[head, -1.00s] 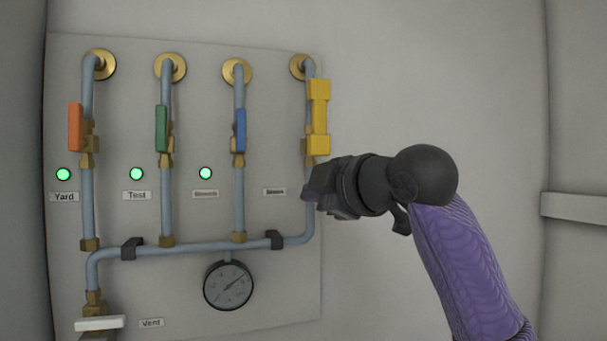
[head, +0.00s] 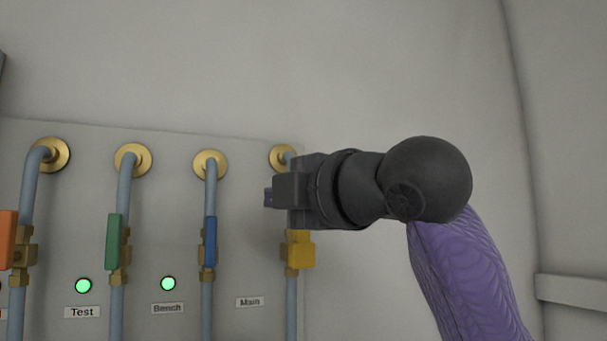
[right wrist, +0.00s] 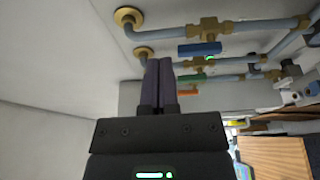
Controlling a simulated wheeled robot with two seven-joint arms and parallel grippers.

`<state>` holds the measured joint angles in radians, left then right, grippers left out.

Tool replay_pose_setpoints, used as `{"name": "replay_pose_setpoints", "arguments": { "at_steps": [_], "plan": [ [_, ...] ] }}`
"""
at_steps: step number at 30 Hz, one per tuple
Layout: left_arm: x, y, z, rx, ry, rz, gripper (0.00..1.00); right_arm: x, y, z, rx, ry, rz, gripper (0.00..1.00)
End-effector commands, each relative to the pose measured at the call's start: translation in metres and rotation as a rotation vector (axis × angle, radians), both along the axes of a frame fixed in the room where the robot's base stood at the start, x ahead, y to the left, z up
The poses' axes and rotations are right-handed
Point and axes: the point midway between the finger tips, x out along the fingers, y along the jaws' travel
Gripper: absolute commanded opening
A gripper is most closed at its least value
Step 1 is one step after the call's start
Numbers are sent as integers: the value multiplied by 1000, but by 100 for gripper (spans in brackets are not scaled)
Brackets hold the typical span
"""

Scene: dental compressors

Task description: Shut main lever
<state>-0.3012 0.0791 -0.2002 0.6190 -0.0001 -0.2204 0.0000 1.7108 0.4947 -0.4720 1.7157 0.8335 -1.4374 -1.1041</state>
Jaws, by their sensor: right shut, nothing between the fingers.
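The yellow main lever (head: 300,250) is at the right pipe of the wall panel in the head view. Its lower part shows by the brass valve, and my right gripper hides the part above. My right gripper (head: 268,197) is shut and empty, pointing left across the right pipe. Whether it touches the lever cannot be told. The "Main" label (head: 249,302) is left of that pipe, with no lit lamp seen above it. In the right wrist view the shut dark fingers (right wrist: 158,82) have nothing between them. My left gripper is not in view.
The blue lever (head: 210,242), green lever (head: 114,242) and orange lever (head: 8,238) stand upright on pipes to the left. Green lamps glow above "Test" (head: 82,312) and "Bench" (head: 167,308).

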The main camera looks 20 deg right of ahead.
Motion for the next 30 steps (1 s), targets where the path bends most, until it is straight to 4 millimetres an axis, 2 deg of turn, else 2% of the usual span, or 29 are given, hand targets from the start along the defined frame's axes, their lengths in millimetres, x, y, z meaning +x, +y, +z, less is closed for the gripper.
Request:
{"name": "replay_pose_setpoints", "arguments": {
  "at_steps": [1, 6, 10, 15, 26, 30],
  "plan": [
    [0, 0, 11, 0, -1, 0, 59, 10, 4, 5, 0, 4, 1, 0],
    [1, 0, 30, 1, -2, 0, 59, 41, 13, 4, 1, 3, -1, 0],
    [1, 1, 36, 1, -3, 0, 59, 41, -11, 2, 1, 2, -3, 0],
    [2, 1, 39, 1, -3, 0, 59, 40, -24, 1, 1, 0, -1, 0],
    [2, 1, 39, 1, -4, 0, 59, 40, -25, 0, 2, 0, 0, 0],
    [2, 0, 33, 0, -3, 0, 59, 34, -26, -1, 35, 0, 0, 0]
  ]
}}
